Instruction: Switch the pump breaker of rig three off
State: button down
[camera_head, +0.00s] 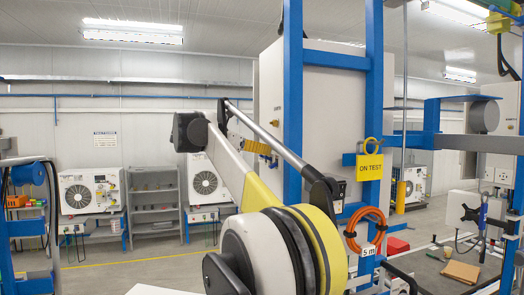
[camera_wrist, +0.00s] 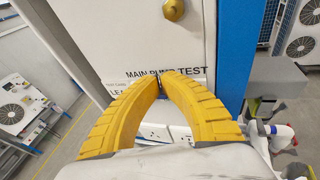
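My gripper (camera_wrist: 163,80) has two yellow ribbed fingers whose tips come together in the wrist view, with no object clearly visible between them. In the head view my gripper (camera_head: 270,157) is partly visible beside the white cabinet (camera_head: 335,105). In the wrist view the fingertips overlap the cabinet's white face (camera_wrist: 130,45), over black lettering reading "MAIN PUMP TEST" (camera_wrist: 190,71). White socket-like fittings (camera_wrist: 155,132) show below, between the fingers. I cannot make out the pump breaker or its position, and the fingers hide part of the panel.
A brass-coloured round knob (camera_wrist: 173,9) is above the fingers. A blue post (camera_wrist: 237,50) stands right of the cabinet face. Outdoor-type units (camera_head: 90,191) stand at the back.

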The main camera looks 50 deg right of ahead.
jog(key=shift+f, duration=0.3)
jog(key=shift+f+b, duration=0.5)
jog(key=shift+f, duration=0.15)
jog(key=shift+a+r, duration=0.1)
jog(key=w+a+r+p, duration=0.1)
jog(key=w+a+p, duration=0.2)
jog(key=a, duration=0.4)
jog(key=shift+w, duration=0.45)
